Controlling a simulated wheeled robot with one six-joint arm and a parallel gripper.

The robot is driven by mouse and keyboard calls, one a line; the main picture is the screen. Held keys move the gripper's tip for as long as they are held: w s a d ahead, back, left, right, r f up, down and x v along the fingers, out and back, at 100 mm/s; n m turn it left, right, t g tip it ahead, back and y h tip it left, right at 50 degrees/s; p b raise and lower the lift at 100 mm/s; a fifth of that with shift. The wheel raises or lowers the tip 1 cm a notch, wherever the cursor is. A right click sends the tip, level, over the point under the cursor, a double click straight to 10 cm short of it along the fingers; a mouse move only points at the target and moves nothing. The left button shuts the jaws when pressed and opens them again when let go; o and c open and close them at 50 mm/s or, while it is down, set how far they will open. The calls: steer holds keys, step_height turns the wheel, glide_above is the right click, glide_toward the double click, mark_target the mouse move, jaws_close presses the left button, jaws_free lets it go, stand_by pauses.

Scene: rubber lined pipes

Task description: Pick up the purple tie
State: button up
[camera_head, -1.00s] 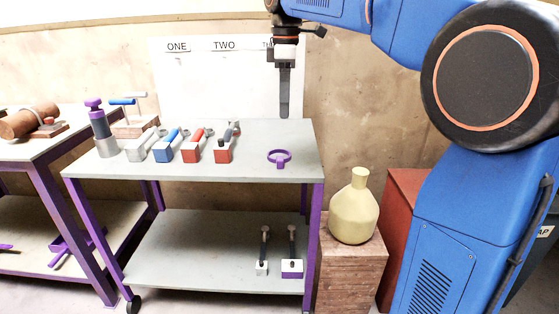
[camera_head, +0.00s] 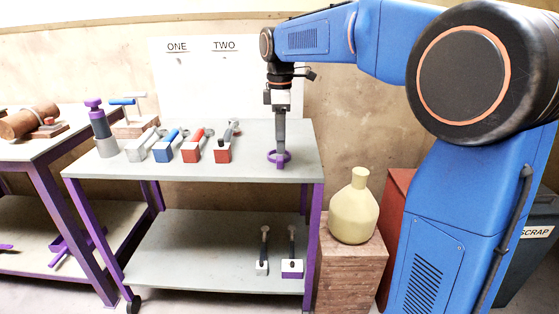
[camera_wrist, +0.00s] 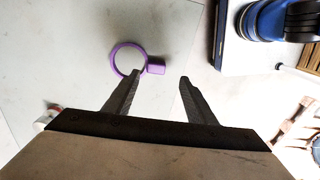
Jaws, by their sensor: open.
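The purple tie (camera_head: 271,157) is a ring with a small block-like tab, lying on the right part of the grey table top (camera_head: 240,166). In the wrist view the tie (camera_wrist: 114,63) lies beyond the fingertips, with its tab (camera_wrist: 156,66) ahead of the gap between them. My gripper (camera_head: 280,160) points straight down at the tie in the head view and covers part of it. In the wrist view my gripper (camera_wrist: 159,77) has its fingers apart with nothing between them. I cannot tell whether a fingertip touches the tie.
A yellow vase (camera_head: 354,211) stands on a wooden crate (camera_head: 352,270) right of the table. A white board (camera_head: 205,80) is behind. The table's front middle is clear.

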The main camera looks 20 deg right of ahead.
mark_target(280, 158)
steer(key=shift+w+d+f, duration=0.1)
steer(key=shift+w+f, duration=0.1)
steer(key=shift+f, duration=1.2)
steer(key=shift+w+f, duration=0.15)
steer(key=shift+f, duration=1.25)
steer(key=c, duration=1.1)
